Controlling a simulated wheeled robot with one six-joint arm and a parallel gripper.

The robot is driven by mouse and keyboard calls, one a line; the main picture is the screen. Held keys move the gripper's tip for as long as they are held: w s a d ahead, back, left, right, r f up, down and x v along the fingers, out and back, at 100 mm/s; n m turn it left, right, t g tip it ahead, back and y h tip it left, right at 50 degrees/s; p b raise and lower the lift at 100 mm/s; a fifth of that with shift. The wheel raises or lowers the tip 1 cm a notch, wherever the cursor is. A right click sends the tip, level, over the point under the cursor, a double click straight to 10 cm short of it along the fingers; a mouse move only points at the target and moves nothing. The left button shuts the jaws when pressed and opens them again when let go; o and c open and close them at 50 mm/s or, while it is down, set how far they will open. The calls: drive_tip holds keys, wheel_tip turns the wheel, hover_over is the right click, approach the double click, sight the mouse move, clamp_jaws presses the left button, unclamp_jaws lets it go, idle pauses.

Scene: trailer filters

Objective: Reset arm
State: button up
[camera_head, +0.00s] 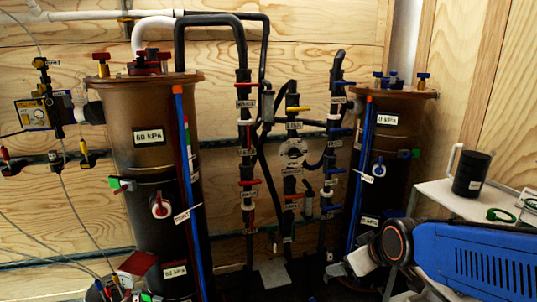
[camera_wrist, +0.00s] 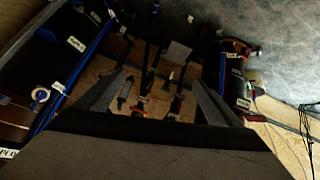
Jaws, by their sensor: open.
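Beyond the fingers are dark pipes and valves against the plywood wall, turned well over in this view. The gripper appears apart from them.
Two brown filter tanks, left (camera_head: 155,150) and right (camera_head: 395,140), stand before a plywood wall (camera_head: 60,180). Pipes with red, blue and yellow valves (camera_head: 247,185) run between them. A black mug (camera_head: 471,173) stands on a white table (camera_head: 445,198) at right.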

drive_tip(key=s+d+r+m+g+h, duration=0.1)
drive_tip(key=s+d+m, duration=0.2)
drive_tip(key=s, duration=0.5)
drive_tip(key=s+d+m+g, duration=0.2)
drive_tip(key=s+d, duration=0.2)
drive_tip(key=s, duration=0.5)
drive_tip(key=shift+d+r+m+h, duration=0.15)
drive_tip(key=shift+r+m+h, duration=0.2)
drive_tip(key=shift+m+h, duration=0.05)
